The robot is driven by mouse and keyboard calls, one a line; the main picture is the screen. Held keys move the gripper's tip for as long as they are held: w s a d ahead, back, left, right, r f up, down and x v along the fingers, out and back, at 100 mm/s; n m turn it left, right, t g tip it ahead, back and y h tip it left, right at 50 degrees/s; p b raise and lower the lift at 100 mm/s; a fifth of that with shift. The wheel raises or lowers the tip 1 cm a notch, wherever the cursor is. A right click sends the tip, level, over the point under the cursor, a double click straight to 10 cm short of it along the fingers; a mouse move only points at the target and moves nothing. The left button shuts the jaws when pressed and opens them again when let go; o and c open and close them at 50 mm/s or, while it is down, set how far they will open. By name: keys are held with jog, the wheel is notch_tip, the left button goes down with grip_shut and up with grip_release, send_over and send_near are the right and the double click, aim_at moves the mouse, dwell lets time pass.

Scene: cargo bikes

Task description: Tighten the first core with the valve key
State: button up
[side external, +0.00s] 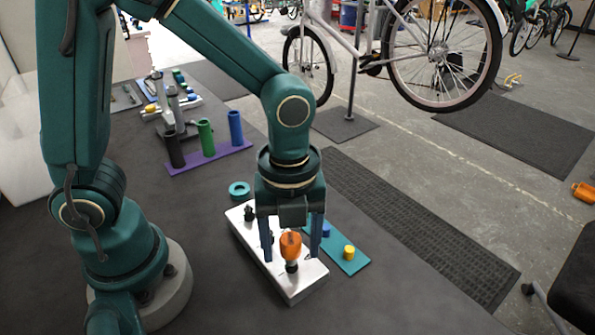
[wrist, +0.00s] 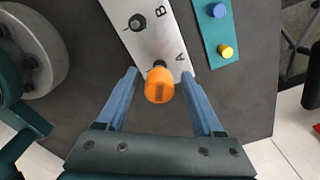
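The valve key with an orange handle (side external: 290,244) stands upright over the A end of a silver metal block (side external: 247,231). My gripper (side external: 291,257) is open, pointing down, with one blue finger on each side of the orange handle. In the wrist view the gripper (wrist: 160,76) shows gaps on both sides.
A teal plate (side external: 335,252) with a blue cap (side external: 326,230) and a yellow cap (side external: 349,252) lies right of the block. A teal ring (side external: 239,189) lies behind it. A purple stand (side external: 210,158) holds black, green and blue tubes farther back. The front of the bench is clear.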

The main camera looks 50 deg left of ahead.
jog(key=n, duration=0.6)
jog(key=shift+n, duration=0.3)
jog(key=n, duration=0.5)
grip_shut()
jog(key=shift+m, duration=1.4)
jog(key=shift+r, duration=3.55)
